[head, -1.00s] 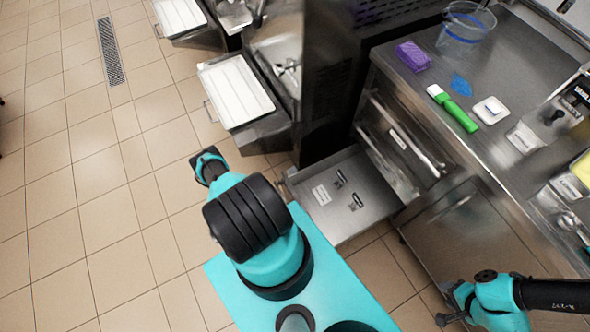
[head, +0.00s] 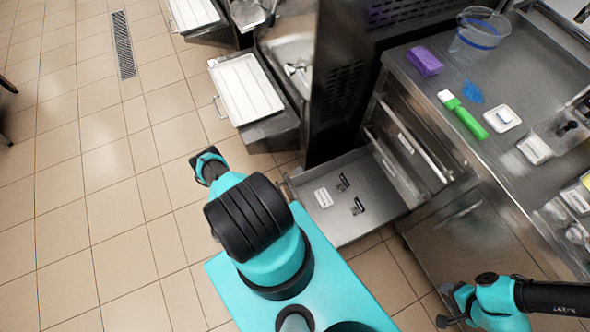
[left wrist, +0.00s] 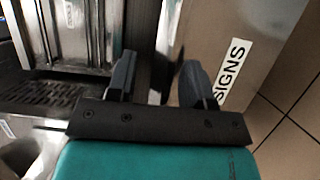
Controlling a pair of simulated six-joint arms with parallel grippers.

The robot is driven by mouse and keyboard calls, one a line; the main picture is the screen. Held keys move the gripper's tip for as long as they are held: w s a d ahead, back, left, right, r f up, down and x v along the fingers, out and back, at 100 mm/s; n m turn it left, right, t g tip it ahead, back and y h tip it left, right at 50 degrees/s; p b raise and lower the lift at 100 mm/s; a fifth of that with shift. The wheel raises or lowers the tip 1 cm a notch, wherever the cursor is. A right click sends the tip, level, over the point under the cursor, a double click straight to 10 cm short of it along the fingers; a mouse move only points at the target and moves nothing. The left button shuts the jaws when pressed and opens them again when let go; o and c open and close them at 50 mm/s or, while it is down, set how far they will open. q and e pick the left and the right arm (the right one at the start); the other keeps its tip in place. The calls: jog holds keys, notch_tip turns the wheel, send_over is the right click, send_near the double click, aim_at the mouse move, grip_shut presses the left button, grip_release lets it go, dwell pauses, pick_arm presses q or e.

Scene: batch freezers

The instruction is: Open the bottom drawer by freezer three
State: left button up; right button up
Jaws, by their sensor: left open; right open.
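The bottom drawer (head: 372,222) stands pulled out from the steel counter in the head view, beside the dark freezer. A white label and two black items lie inside it. Its front with a "SIGNS" label (left wrist: 234,70) shows in the left wrist view. My left gripper (left wrist: 160,88) is open there, its two fingers apart at the drawer front; whether they touch it, I cannot tell. In the head view my left arm hides part of this area, and the left gripper is not clear. My right gripper (head: 449,306) is open and empty, low at the right by the counter.
The drawer above (head: 405,150) looks shut. The counter holds a purple sponge (head: 425,61), a green-handled tool (head: 467,120), a white dish (head: 502,118) and a clear tub (head: 478,32). A white tray (head: 247,88) juts out at the upper left.

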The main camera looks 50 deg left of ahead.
pick_arm(q)
jog(key=shift+s, duration=0.1)
dwell(0.3)
jog(key=v, duration=1.7)
jog(key=shift+a, duration=0.1)
